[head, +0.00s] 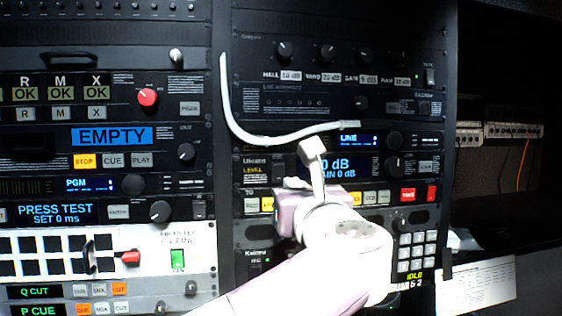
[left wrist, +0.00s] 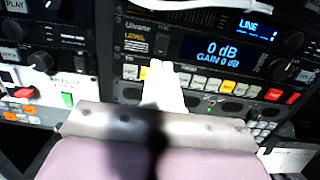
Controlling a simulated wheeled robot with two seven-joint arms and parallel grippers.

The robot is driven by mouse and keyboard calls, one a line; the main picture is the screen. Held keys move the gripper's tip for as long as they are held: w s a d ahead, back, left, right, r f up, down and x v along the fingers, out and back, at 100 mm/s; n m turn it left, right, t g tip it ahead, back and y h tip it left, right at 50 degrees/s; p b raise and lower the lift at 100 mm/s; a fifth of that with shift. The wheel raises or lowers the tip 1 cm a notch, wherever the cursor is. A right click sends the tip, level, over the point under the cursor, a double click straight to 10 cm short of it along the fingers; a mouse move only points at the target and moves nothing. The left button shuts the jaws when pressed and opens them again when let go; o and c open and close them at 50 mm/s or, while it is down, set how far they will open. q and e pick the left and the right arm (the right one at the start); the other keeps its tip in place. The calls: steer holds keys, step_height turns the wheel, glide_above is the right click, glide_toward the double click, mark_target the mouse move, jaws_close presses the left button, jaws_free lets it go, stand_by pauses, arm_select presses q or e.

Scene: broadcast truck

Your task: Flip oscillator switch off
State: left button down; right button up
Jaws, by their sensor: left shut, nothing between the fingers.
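My left gripper (head: 312,150) is shut and empty, its pale fingers pointing at the rack in front of the "0 dB" panel (head: 345,166). In the left wrist view its fingertips (left wrist: 160,66) show just below and left of that display; I cannot tell whether they touch the panel. No label clearly reading oscillator can be made out. Candidate switches are a lit green rocker (head: 177,260) on the white panel, also in the left wrist view (left wrist: 68,100), a dark rocker (head: 429,76) at the upper right, and a red rocker (head: 431,193). My right gripper is not in view.
A white cable (head: 228,110) hangs across the rack just above my left gripper. A red knob (head: 148,97), a red lever (head: 130,258) and a keypad (head: 416,252) are nearby. A paper sheet (head: 480,288) lies at the lower right.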

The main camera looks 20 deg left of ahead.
mark_target(278, 169)
arm_select(q)
steer(key=p+x, duration=0.1)
steer(key=x, duration=0.1)
steer(key=p+x, duration=0.2)
steer(key=x, duration=0.1)
steer(key=p+x, duration=0.1)
steer(key=x, duration=0.2)
steer(key=shift+r+p, duration=0.3)
steer(key=shift+p, duration=0.1)
steer(key=shift+w+a+f, duration=0.15)
steer(key=shift+w+a, duration=0.15)
steer(key=shift+w, duration=0.15)
steer(key=shift+d, duration=0.15)
